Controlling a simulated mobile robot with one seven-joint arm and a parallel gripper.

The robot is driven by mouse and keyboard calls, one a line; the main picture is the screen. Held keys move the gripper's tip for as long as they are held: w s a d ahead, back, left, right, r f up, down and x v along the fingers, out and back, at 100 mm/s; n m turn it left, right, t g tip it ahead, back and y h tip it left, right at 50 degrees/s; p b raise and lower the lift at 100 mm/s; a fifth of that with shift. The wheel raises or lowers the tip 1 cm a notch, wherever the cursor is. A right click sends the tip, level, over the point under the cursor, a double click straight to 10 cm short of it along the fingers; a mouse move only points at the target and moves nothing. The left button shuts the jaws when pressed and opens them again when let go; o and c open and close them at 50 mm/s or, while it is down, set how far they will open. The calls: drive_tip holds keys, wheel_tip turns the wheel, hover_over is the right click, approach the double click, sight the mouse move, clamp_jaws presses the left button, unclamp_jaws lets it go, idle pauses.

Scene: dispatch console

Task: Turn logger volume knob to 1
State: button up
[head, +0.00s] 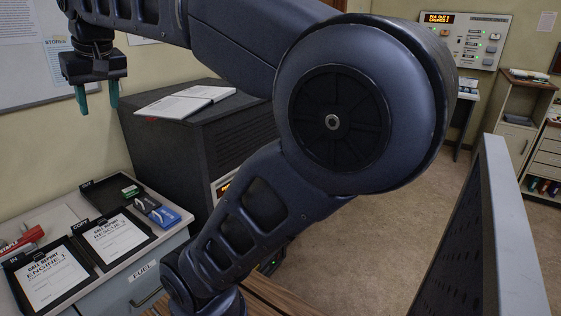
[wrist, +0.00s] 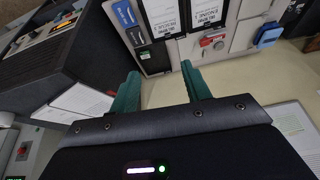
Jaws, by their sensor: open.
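A dark cabinet (head: 165,145) stands left of centre in the head view, with a small amber display (head: 223,186) on its front, mostly hidden by my arm. It may be the logger, but I read no label on it. The wrist view shows the dark cabinet (wrist: 98,58) at upper left, with its control panel (wrist: 45,38) seen at a slant. I cannot make out which control there is the volume knob, nor its setting. My gripper (head: 98,98) is open and empty, raised near the wall at upper left; its green fingers also show in the wrist view (wrist: 160,80).
A grey wall panel (head: 465,40) with an amber display is at the back right. A dark partition (head: 490,235) stands at right; floor between is clear.

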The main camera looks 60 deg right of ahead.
drive_tip(key=w+d+r+m+y, duration=0.1)
drive_tip(key=w+d+m+y, duration=0.1)
drive_tip(key=w+d+m, duration=0.45)
drive_tip(key=w+d+m+y, duration=0.15)
drive_tip(key=w+d, duration=0.25)
drive_tip(key=w, duration=0.5)
drive_tip(key=w+d+m+t+y, duration=0.15)
drive_tip(key=d+m, duration=0.35)
drive_tip(key=d, duration=0.7)
drive_tip(key=w+d+m+t, duration=0.3)
drive_tip(key=d+m, duration=0.1)
drive_tip(key=d, duration=0.8)
drive_tip(key=s+d+m+t+h, duration=0.1)
drive_tip(key=s+d+m+t, duration=0.2)
drive_tip(key=d, duration=0.8)
drive_tip(key=s+d+m+t, duration=0.2)
drive_tip(key=s+d+m, duration=0.15)
drive_tip(key=d, duration=0.65)
drive_tip(key=s+d+f+m+t+h, duration=0.1)
drive_tip(key=s+d+m+t+h, duration=0.4)
drive_tip(key=s+d, duration=1.5)
wheel_tip(320, 180, down, 49)
drive_tip(key=a+m, duration=0.1)
drive_tip(key=w, duration=1)
drive_tip(key=shift+w+d+g, duration=0.15)
drive_tip(key=shift+w+g, duration=0.05)
drive_tip(key=shift+g, duration=0.25)
drive_tip(key=shift+c, duration=0.5)
